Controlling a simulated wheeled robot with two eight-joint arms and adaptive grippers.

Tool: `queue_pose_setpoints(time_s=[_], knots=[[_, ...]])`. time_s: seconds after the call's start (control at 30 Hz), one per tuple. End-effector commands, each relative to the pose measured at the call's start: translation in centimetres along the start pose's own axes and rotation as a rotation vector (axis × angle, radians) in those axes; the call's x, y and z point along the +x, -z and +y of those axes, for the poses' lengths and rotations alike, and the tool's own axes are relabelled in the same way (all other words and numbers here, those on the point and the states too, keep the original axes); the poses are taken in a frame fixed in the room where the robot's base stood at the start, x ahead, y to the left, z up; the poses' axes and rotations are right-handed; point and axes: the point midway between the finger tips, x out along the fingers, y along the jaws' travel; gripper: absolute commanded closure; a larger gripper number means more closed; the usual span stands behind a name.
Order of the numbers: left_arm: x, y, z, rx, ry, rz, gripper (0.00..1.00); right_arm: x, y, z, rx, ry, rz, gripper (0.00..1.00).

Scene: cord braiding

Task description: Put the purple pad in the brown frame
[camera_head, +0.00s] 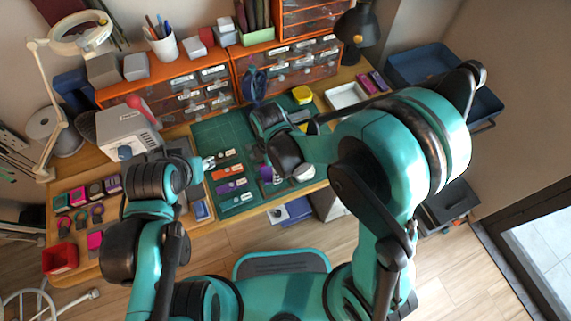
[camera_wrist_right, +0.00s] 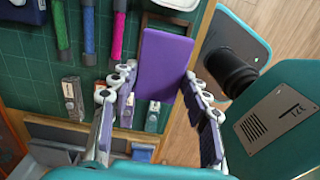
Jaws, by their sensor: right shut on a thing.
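The purple pad (camera_wrist_right: 163,65) is a flat rectangle held between the two fingers of my right gripper (camera_wrist_right: 160,72) in the right wrist view. In the head view, a small purple patch (camera_head: 267,174) shows by that gripper, which is over the right part of the green mat. A brown edge (camera_wrist_right: 150,20) shows behind the pad's upper end; it may be the brown frame, mostly hidden by the pad. I cannot make out the frame in the head view. My left gripper (camera_head: 206,162) is over the mat's left edge, and its finger opening is unclear.
The green mat (camera_head: 208,135) holds several cord pieces, including an orange one (camera_head: 227,170). Orange drawer units (camera_head: 290,68) line the back. A white tray (camera_head: 346,96) stands at the right. Pink and dark items crowd the left, near a red bin (camera_head: 60,259).

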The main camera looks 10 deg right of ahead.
Motion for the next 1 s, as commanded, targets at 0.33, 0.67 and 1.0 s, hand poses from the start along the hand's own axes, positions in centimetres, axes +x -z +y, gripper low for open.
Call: queue_pose_setpoints(time_s=[0.33,0.67,1.0], knots=[[1.5,-1.1,0.0,0.0,0.0,0.0,0.6,2.4,0.1,0.0,-0.002,0.0,0.0,0.84],[4.2,-3.0,0.0,0.0,0.0,0.0,0.6,6.4,0.1,0.0,-0.002,0.0,0.0,0.84],[4.8,-3.5,0.0,0.0,0.0,0.0,0.6,7.4,0.1,0.0,-0.002,0.0,0.0,0.84]])
